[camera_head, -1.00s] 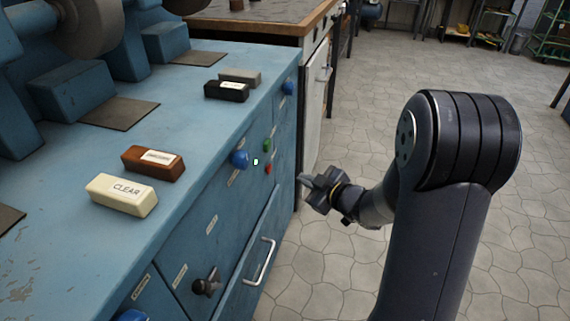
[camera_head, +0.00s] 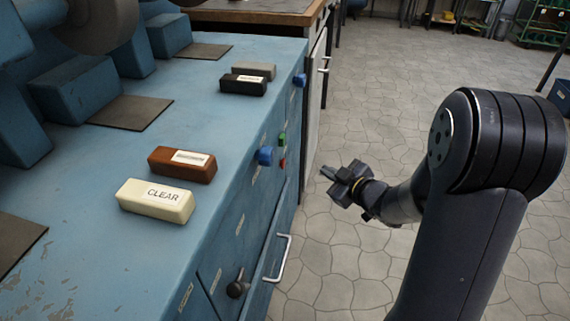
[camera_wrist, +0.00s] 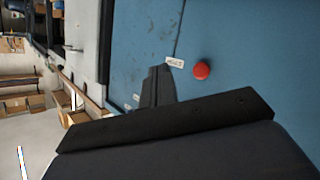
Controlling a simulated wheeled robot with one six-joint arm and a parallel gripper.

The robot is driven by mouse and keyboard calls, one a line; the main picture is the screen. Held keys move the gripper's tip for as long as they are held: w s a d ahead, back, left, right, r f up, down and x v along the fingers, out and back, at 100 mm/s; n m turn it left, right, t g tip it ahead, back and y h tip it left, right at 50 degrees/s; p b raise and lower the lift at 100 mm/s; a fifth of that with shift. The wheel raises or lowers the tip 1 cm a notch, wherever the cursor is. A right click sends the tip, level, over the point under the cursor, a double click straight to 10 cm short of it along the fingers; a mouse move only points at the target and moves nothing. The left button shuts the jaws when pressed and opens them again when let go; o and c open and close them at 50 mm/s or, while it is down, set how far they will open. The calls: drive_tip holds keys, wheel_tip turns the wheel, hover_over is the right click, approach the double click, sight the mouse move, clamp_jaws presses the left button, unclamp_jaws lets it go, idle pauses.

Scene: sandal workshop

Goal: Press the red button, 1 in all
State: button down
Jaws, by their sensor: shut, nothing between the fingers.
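The red button (camera_head: 282,163) is a small round cap on the front of the blue cabinet, below a green button (camera_head: 283,138). In the wrist view the red button (camera_wrist: 202,71) stands out from the blue panel beside a small white label (camera_wrist: 175,62). My gripper (camera_head: 328,173) is shut and empty, to the right of the button with a gap of floor showing between them in the head view. In the wrist view my gripper's fingertips (camera_wrist: 158,80) are left of the button. I see no contact with it.
A blue knob (camera_head: 264,156) sticks out just left of the buttons. A drawer handle (camera_head: 282,258) and a black knob (camera_head: 238,285) stick out lower on the cabinet front. Labelled cream (camera_head: 156,200) and brown (camera_head: 182,164) blocks lie on top. The floor to the right is open.

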drive_tip(key=w+a+b, duration=0.1)
drive_tip(key=a+b, duration=0.1)
drive_tip(key=a, duration=0.6)
drive_tip(key=shift+w, duration=0.25)
drive_tip(key=shift+a, duration=0.1)
idle(1.7)
drive_tip(key=shift+a, duration=0.25)
drive_tip(key=shift+w+a, duration=0.15)
drive_tip(key=shift+a, duration=0.3)
idle(0.6)
drive_tip(key=shift+d, duration=0.85)
drive_tip(key=shift+s+d, duration=0.15)
drive_tip(key=shift+s, duration=0.05)
drive_tip(key=shift+s+d+p, duration=0.25)
drive_tip(key=shift+d+p, duration=0.15)
drive_tip(key=shift+d, duration=0.8)
drive_tip(key=shift+s+d+p, duration=0.2)
drive_tip(key=shift+d+p, duration=0.2)
drive_tip(key=shift+d, duration=0.75)
drive_tip(key=shift+a, duration=0.1)
